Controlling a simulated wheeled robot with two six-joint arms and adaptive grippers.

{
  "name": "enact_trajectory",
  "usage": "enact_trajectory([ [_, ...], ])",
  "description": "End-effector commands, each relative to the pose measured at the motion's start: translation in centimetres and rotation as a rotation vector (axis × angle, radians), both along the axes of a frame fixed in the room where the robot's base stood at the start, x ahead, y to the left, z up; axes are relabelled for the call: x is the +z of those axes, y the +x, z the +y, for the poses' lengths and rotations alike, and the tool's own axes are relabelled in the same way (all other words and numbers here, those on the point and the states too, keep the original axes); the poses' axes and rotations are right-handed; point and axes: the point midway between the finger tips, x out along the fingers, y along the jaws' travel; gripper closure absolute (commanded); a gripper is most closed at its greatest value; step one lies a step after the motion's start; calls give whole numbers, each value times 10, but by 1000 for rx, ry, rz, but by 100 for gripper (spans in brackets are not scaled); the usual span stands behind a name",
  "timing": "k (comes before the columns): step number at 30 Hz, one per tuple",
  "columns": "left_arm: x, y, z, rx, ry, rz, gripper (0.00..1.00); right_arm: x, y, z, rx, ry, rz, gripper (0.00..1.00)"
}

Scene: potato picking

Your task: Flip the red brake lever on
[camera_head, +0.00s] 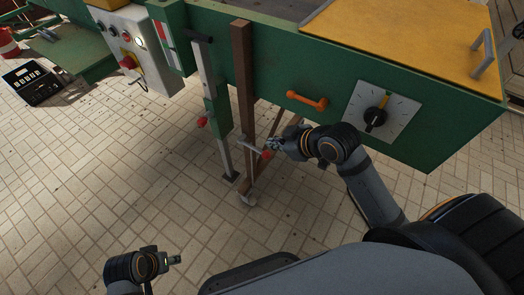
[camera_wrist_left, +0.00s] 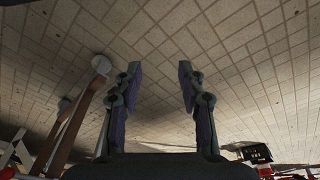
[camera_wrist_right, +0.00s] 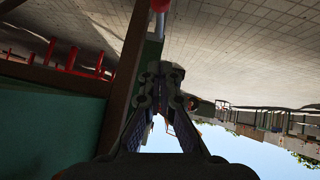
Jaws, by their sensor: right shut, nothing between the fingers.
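The brake lever is a short grey bar with a red knob (camera_head: 266,154), low on the brown post of the green machine. Its red end also shows at the top edge of the right wrist view (camera_wrist_right: 160,5), just beyond my fingertips. My right gripper (camera_head: 273,144) is shut and empty, right beside the red knob; I cannot tell whether they touch. It shows closed in the right wrist view (camera_wrist_right: 160,72). My left gripper (camera_head: 176,260) is low at the front left, far from the lever. Its fingers stand apart, with nothing between them, in the left wrist view (camera_wrist_left: 160,78).
The brown post (camera_head: 243,80) stands beside a green leg with another red knob (camera_head: 202,122). An orange handle (camera_head: 307,101) and a black dial (camera_head: 375,117) are on the green panel above my right arm. A control box (camera_head: 137,45) is at upper left.

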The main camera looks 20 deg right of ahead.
Motion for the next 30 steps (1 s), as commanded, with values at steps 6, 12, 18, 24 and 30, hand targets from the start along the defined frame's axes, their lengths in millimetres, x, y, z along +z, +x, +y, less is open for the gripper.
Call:
enact_trajectory([
  [6,-24,4,-7,2,-32,-78,60,-28,23,13,-3,9,0,100],
  [12,-41,9,-13,7,-62,-162,60,-56,50,27,-1,6,1,100],
  [18,-54,12,-18,18,-86,-242,60,-85,53,21,0,-3,0,100],
  [24,-55,14,-20,23,-96,-273,60,-93,54,19,0,-2,1,100],
  [30,-55,14,-20,23,-96,-274,60,-92,54,19,0,-1,1,100],
])
